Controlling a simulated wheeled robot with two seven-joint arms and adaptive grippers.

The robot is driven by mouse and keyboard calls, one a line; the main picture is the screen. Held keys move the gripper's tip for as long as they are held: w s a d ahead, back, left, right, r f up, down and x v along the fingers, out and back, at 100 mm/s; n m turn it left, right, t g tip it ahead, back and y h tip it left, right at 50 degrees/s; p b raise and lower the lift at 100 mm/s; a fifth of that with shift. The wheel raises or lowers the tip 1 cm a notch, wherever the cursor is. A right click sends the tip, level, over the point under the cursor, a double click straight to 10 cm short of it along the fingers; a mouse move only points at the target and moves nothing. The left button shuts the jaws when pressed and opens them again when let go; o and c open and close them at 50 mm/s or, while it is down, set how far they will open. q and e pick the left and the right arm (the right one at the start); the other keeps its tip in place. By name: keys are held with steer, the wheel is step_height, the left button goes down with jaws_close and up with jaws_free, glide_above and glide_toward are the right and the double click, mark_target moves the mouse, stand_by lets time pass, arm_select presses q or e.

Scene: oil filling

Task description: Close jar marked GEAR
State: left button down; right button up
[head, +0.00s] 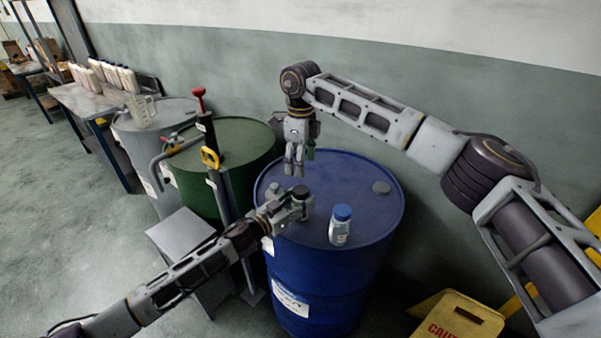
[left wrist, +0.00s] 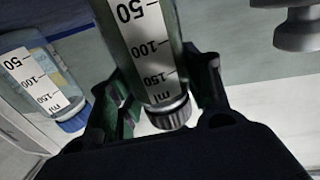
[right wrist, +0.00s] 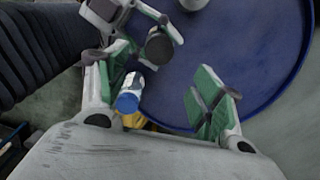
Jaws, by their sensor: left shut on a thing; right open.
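A jar with a dark cap (head: 301,191) stands on the blue drum (head: 350,173). In the left wrist view the jar (left wrist: 145,45) shows a white scale label, and its cap (left wrist: 170,114) appears seated on it. My left gripper (head: 292,203) is shut around this jar. A second jar with a blue cap (head: 340,228) stands apart on the drum, and it also shows in the left wrist view (left wrist: 42,80). My right gripper (head: 296,172) is open and empty, pointing down above the drum behind the dark-capped jar; its green pads show in the right wrist view. I see no GEAR marking.
A green drum (head: 230,145) with a red-handled pump (head: 200,100) stands to the left. A grey drum (head: 165,115) and a table with white bottles lie beyond. A yellow caution sign (head: 460,318) is at front right.

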steer(key=shift+r, duration=1.25)
arm_select(q)
steer(key=c, duration=0.6)
jaws_free()
steer(key=shift+v, duration=6)
arm_select(e)
steer(key=shift+a+f, duration=0.1)
